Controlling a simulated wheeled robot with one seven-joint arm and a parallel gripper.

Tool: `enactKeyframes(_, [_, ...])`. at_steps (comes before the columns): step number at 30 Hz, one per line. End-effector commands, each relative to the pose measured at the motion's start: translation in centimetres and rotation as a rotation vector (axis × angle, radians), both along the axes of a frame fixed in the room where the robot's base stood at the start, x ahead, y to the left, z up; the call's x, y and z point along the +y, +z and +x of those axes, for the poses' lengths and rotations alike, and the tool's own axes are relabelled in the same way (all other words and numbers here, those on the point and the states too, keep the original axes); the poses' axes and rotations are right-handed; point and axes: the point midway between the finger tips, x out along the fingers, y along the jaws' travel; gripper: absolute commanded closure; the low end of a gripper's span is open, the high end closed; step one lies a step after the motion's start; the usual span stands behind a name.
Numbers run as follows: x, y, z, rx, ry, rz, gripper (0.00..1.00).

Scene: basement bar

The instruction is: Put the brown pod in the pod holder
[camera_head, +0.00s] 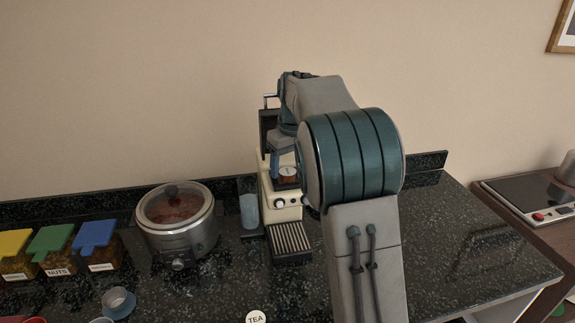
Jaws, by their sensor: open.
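A cream and black coffee machine (285,212) stands on the dark counter near the middle. A small round brown pod with a pale top (288,172) shows at the upper front of the machine, where the pod holder seems to be. The holder itself is mostly hidden, so I cannot tell how deep the pod sits. My gripper (284,160) is open, close by the pod at the machine's upper front. Its fingertips are small and partly hidden; I cannot tell whether they touch the pod. My arm covers the machine's right side.
A lidded slow cooker (178,245) stands left of the machine, with a light blue cup (249,212) between them. Jars with yellow, green and blue lids are at far left. The counter's right side is clear.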

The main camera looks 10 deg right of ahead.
Motion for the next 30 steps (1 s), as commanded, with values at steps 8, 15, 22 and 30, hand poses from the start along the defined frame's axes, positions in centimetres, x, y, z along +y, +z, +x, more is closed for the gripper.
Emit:
enactKeyframes(8, [-0.3,5.8,-0.6,-0.007,0.0,0.0,0.36])
enactKeyframes(15, [-0.6,10.5,-1.3,-0.004,0.0,0.0,0.36])
enactKeyframes(22, [-0.6,12.2,-1.6,-0.001,0.001,0.0,0.36])
enactKeyframes(30, [-1.0,12.4,-3.5,-0.012,-0.035,0.014,0.36])
